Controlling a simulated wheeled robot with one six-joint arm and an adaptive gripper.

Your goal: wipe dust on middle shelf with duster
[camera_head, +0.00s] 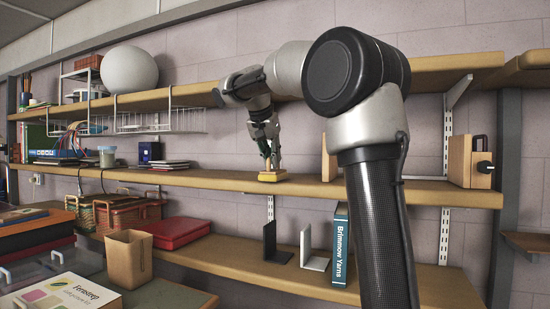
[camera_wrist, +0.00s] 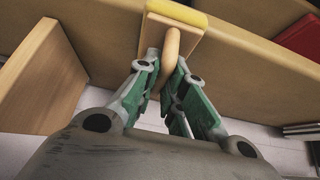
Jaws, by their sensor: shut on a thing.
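My gripper (camera_head: 270,153) reaches down over the middle shelf (camera_head: 225,183). It is shut on the wooden handle of the duster (camera_head: 272,176), a small block with a yellow pad. In the head view the duster is at the shelf, pad side down, near the front edge; I cannot tell whether it touches. In the wrist view my gripper (camera_wrist: 170,82) has its green-padded fingers around the handle, and the duster (camera_wrist: 172,32) shows its pale wooden back and yellow edge. I cannot make out any dust on the shelf.
On the middle shelf, a wooden bookend (camera_head: 329,158) stands right of the duster, and a wooden box (camera_head: 470,162) farther right. A dark blue box (camera_head: 149,152) and stacked books (camera_head: 166,165) are to the left. The upper shelf (camera_head: 190,95) with a hanging wire basket (camera_head: 160,121) is overhead.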

